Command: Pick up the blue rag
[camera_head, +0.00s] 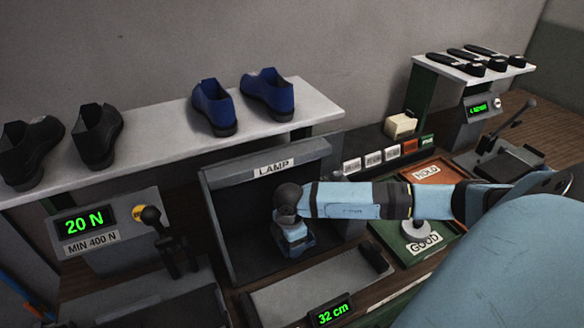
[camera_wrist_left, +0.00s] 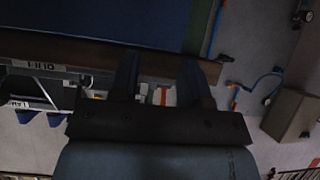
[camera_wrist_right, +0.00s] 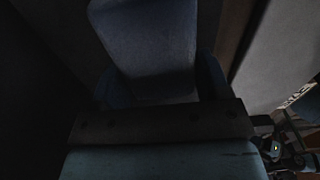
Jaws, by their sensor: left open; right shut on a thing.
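My right arm reaches in from the right in the head view. My right gripper (camera_head: 293,240) is low in front of the dark lamp box (camera_head: 225,215). In the right wrist view a dull blue thing (camera_wrist_right: 150,40) fills the space between the fingers. It looks like the blue rag, but the picture is dark and its full shape cannot be told. In the head view the gripper and wrist mostly hide it. My left gripper (camera_wrist_left: 158,62) shows only in the left wrist view, its two fingers apart with nothing between them.
A shelf (camera_head: 160,148) above holds black shoes (camera_head: 97,135) and blue shoes (camera_head: 213,108). A green GOOD tray (camera_head: 440,234) and an orange HOLD tray (camera_head: 440,173) lie right of the lamp box, partly behind my arm.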

